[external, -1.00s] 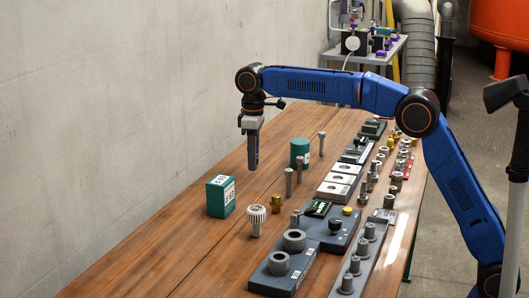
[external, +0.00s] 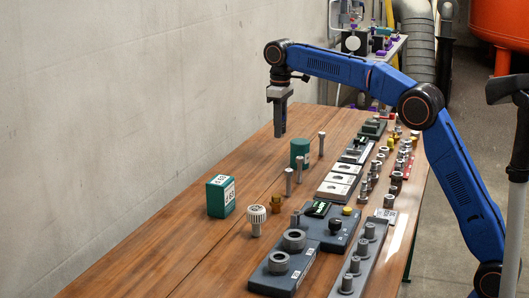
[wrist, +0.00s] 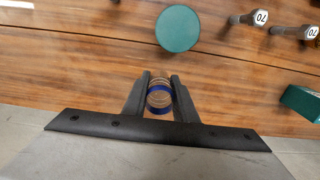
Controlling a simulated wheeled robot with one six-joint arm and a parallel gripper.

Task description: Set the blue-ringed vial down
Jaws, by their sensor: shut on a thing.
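My gripper (external: 280,122) hangs pointing down above the far left part of the wooden table. In the wrist view its two dark fingers (wrist: 160,88) are shut on the blue-ringed vial (wrist: 159,100), a small clear round piece with blue bands. The vial is held above the tabletop (wrist: 90,75), and a gap to the wood shows in the external view. The vial itself cannot be made out in the external view, where the fingers hide it.
A green cylinder (external: 300,152) stands close by, and also shows ahead of the fingers in the wrist view (wrist: 178,28). Upright bolts (external: 321,143) stand to its right. A green box (external: 220,196) stands nearer. Blocks and fittings (external: 340,180) fill the table's right side. Bare wood lies along the wall.

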